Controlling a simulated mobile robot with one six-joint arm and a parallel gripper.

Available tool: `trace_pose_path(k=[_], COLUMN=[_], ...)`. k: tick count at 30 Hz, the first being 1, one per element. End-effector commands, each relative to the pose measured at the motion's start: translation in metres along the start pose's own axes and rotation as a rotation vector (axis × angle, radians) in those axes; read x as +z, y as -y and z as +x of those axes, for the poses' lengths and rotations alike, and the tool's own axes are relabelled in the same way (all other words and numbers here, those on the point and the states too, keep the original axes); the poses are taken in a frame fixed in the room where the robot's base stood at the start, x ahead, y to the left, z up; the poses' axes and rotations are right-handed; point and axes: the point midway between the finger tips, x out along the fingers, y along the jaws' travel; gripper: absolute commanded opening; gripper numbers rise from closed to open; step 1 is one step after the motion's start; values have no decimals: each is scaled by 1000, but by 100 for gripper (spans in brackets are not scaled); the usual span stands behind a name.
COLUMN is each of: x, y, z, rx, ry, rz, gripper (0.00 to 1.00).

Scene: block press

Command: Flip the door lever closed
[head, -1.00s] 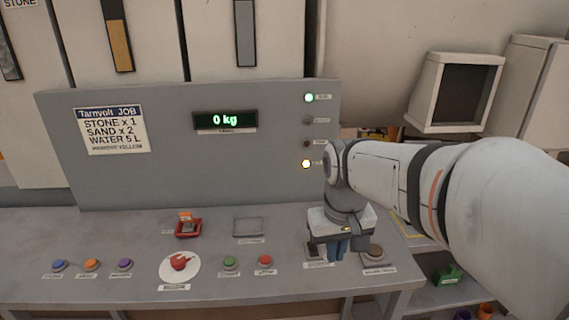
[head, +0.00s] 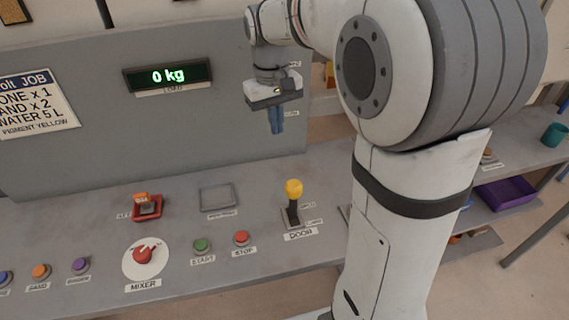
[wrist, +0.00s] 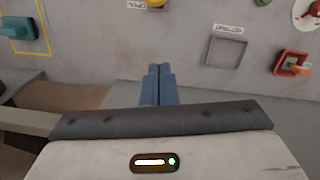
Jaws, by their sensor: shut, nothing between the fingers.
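The door lever has a yellow knob (head: 293,188) on a dark stem and stands about upright on its base plate, behind the DOOR label (head: 301,235), in the head view. In the wrist view only part of the yellow knob (wrist: 156,3) shows at the top edge. My gripper (head: 276,128) hangs above and behind the lever, in front of the grey panel, with its blue fingers together and empty. The fingers also show in the wrist view (wrist: 158,75). They are apart from the lever.
Left of the lever are the red STOP button (head: 241,238), the green START button (head: 202,245), the red mixer knob (head: 143,254), an empty square recess (head: 217,197) and a red-framed switch (head: 147,207). The display (head: 168,76) reads 0 kg. My arm covers the console's right end.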

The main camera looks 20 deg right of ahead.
Motion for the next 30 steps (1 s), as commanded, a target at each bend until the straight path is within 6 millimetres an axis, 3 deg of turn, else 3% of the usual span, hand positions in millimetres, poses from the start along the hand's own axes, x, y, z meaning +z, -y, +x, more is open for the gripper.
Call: trace_pose_path(k=[8,21,30], x=[0,1,35], y=[0,1,1], z=[12,100,108], rx=[0,0,0], ry=[2,4,-1], rz=[0,-1,-2], gripper=[0,0,0])
